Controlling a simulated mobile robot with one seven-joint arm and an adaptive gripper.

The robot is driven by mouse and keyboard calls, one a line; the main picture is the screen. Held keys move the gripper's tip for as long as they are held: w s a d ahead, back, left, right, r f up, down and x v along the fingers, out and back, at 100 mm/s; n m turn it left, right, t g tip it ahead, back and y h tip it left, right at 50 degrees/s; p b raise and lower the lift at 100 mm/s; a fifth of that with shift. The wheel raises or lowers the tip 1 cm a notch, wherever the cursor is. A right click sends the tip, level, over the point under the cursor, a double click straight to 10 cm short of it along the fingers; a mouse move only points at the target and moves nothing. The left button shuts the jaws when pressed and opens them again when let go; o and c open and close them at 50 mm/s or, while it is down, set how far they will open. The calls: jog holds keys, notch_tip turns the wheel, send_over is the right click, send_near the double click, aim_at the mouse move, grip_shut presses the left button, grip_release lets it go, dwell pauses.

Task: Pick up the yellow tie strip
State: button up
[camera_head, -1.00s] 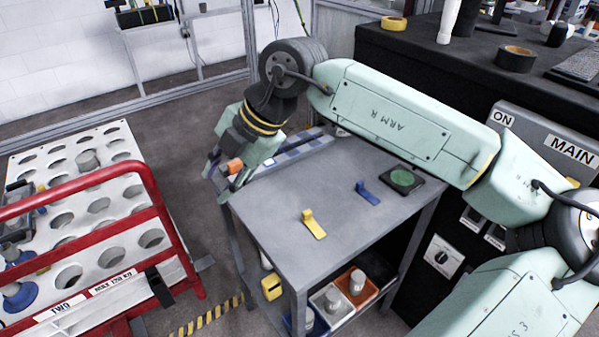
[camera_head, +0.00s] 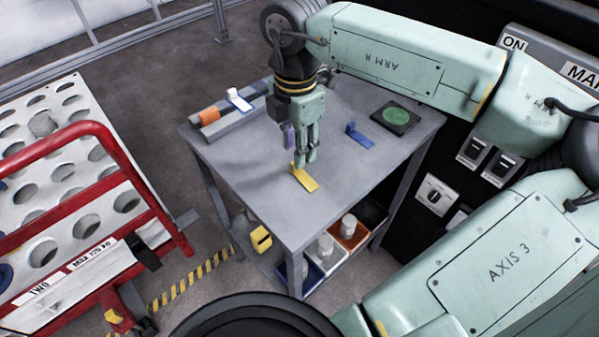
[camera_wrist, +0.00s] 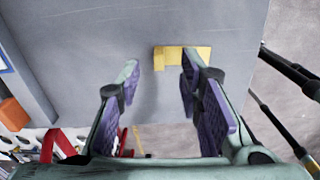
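The yellow tie strip (camera_head: 306,181) lies on the grey table top (camera_head: 240,170), with a short raised tab at its left end. It also shows in the wrist view (camera_wrist: 176,56). My gripper (camera_head: 304,163) points down just over the strip, around its tab end, and partly hides it in the head view. In the wrist view my gripper (camera_wrist: 160,72) has its two purple-padded fingers apart with nothing held. The tab shows between them, and the right finger overlaps part of the strip. I cannot tell whether a finger touches it.
A blue strip (camera_head: 359,136) and a black pad with a green disc (camera_head: 396,116) lie to the right. A grey tray (camera_head: 228,123) with an orange piece (camera_head: 209,116) is at the back left. A red-railed rack (camera_head: 90,130) stands left. The table's front is clear.

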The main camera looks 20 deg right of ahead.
aim_at(304, 175)
notch_tip(304, 175, down, 4)
jog(key=shift+a+f+b, duration=0.1)
jog(key=shift+a+b, duration=0.05)
jog(key=shift+b, duration=0.35)
jog(key=shift+c, duration=0.2)
grip_shut()
